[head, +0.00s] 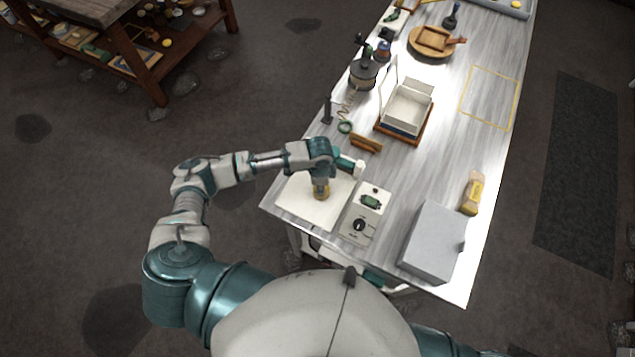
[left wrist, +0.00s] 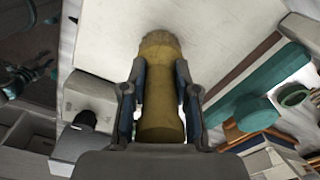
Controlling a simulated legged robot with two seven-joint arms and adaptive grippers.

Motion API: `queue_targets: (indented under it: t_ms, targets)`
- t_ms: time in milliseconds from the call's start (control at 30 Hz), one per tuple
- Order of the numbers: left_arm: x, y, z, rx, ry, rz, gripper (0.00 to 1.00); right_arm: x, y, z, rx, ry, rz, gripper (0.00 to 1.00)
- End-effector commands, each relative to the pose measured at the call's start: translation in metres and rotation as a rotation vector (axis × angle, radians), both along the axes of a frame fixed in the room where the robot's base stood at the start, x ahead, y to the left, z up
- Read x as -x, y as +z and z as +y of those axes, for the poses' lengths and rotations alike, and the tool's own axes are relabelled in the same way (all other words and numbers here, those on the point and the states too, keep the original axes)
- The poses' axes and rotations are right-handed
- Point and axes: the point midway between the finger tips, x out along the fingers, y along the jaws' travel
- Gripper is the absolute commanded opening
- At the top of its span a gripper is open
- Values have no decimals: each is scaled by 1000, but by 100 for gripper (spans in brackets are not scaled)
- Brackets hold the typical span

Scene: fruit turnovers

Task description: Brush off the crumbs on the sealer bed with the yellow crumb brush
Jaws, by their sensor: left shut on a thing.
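The yellow crumb brush (head: 321,190) is upright in my left gripper (head: 320,180), its lower end at the pale sealer bed (head: 298,208). In the left wrist view the brush (left wrist: 160,95) sits between both fingers of the gripper (left wrist: 160,88), which is shut on it. The bed (left wrist: 100,42) spreads behind the brush, with a dark strip and a teal bar (left wrist: 245,85) along one side. I cannot make out crumbs; whether the brush touches the bed is unclear. My right gripper is not in view.
A control box (head: 364,215) with a knob stands right of the bed. A grey box (head: 432,243) and a yellow packet (head: 472,193) lie farther right. A white tray (head: 407,107), a grinder (head: 363,73) and a round board (head: 432,42) stand farther back. The right-centre tabletop is clear.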

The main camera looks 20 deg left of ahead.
Motion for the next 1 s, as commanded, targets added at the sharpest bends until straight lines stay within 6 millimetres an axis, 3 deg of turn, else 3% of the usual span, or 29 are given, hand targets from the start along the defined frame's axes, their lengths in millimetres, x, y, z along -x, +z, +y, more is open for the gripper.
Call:
queue_targets:
  t_ms: [267,633,1000]
  targets:
    - [0,0,-4,1,-1,0,0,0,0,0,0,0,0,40]
    - [5,0,-32,1,-1,1,0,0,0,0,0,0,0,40]
    - [4,3,-33,1,-1,0,0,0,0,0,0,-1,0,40]
